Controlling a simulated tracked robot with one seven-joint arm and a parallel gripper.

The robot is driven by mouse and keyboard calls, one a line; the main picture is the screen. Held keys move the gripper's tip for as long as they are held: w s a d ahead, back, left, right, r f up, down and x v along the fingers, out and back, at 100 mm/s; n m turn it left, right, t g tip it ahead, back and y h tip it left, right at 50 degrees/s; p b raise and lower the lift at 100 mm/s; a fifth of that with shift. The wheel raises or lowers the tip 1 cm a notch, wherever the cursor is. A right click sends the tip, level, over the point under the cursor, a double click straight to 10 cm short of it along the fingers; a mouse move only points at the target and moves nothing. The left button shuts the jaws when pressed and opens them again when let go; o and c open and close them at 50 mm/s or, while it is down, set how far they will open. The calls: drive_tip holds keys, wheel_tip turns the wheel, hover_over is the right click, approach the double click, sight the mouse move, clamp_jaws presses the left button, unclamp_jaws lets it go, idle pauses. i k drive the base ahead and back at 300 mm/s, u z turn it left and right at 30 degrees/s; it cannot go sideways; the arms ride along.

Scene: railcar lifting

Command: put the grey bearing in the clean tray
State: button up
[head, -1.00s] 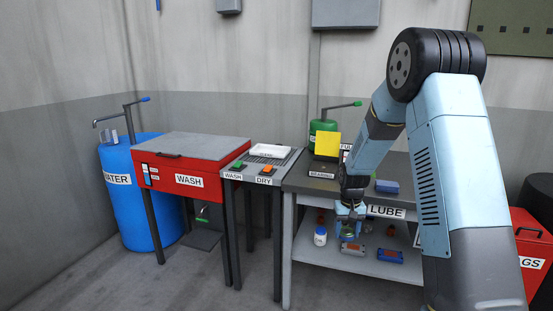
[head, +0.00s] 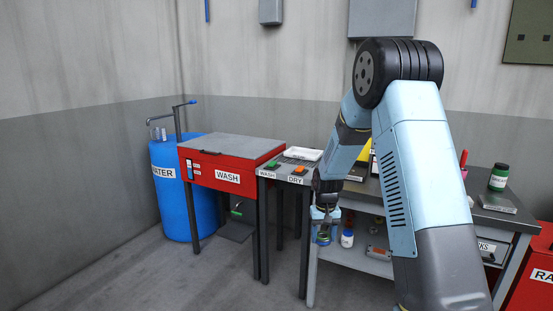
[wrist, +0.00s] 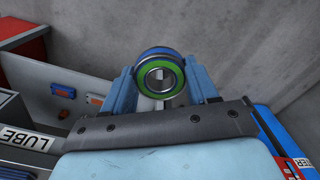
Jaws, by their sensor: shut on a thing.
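My gripper (head: 324,226) is shut on a ring-shaped bearing (wrist: 160,76). In the wrist view the bearing has a bright green face, a bluish outer rim and a grey metal inner ring with an open bore. It sits between the two blue fingertips. In the head view the gripper hangs low in front of the lube bench's left end, below the tabletops. A shallow white tray (head: 303,154), which looks like the clean tray, lies on the grey wash/dry stand, behind and above the gripper. Its label is unreadable now.
The red wash cabinet (head: 222,176) and blue water barrel (head: 184,200) stand left of the dry stand. The lube bench's lower shelf (head: 355,260) holds a white bottle (head: 347,238) and a block (head: 378,253). My arm hides much of the bench. Floor at front left is clear.

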sight(302, 157)
drive_tip(key=u, duration=0.35)
drive_tip(key=i, duration=0.6)
drive_tip(key=u, duration=0.35)
drive_tip(key=i, duration=0.7)
drive_tip(key=z, duration=3.2)
drive_tip(key=k, duration=0.1)
drive_tip(key=u, duration=2.25)
